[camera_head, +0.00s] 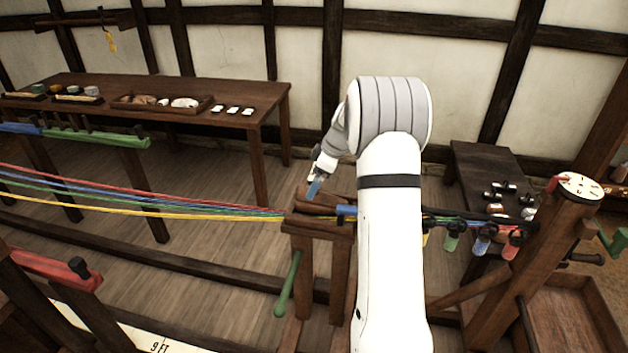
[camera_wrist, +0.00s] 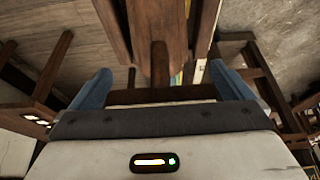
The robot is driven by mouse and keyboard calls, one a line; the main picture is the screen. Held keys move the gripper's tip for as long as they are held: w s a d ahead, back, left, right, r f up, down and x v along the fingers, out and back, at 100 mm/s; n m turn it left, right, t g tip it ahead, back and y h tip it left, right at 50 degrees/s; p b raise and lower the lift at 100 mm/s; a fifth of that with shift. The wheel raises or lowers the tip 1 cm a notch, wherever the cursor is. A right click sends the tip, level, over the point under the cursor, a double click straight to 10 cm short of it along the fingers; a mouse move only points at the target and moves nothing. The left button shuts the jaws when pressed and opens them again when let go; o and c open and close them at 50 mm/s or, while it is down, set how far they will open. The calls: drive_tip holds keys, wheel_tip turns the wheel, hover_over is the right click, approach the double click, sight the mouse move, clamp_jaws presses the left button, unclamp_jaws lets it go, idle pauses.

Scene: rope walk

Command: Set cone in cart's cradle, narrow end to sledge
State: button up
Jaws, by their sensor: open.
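The cart (camera_head: 338,270) is a dark wooden trestle in the middle of the head view, with a green handle at its side. A brown wooden piece (camera_head: 318,203) lies in its top, under my gripper; it may be the cone, but its narrow end cannot be made out. My gripper (camera_head: 314,186) is just above it, pointing down. In the wrist view my gripper (camera_wrist: 163,88) has its blue fingers wide apart with nothing clearly held between them. Brown wood (camera_wrist: 155,30) shows ahead of the fingers. My arm hides part of the cart's right side.
Red, blue, green and yellow strands (camera_head: 150,205) run from the left to the cart. A wooden post with a white dial (camera_head: 580,186) stands at the right, with coloured hanging pieces beside it. A long table (camera_head: 200,95) with trays stands behind left.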

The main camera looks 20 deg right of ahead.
sight(330, 198)
drive_tip(key=b+v, duration=0.1)
drive_tip(key=v, duration=0.9)
drive_tip(key=s+a+r+m, duration=0.2)
drive_tip(key=s+a+r, duration=0.2)
drive_tip(key=s+a, duration=0.15)
drive_tip(key=s+a+f+m+h, duration=0.1)
drive_tip(key=s+a+m, duration=0.2)
drive_tip(key=s, duration=0.6)
drive_tip(key=s+a+f+m+h, duration=0.1)
drive_tip(key=s+a+f+m, duration=0.1)
drive_tip(key=s, duration=0.7)
drive_tip(key=s+a+f+m+h, duration=0.1)
drive_tip(key=s+a+m, duration=0.3)
drive_tip(key=s, duration=0.6)
drive_tip(key=a, duration=0.2)
drive_tip(key=shift+a+f+t+h, duration=0.3)
drive_tip(key=shift+a+f+t, duration=0.05)
drive_tip(key=shift+f+t, duration=0.05)
drive_tip(key=shift+s, duration=0.1)
drive_tip(key=shift+c, duration=0.2)
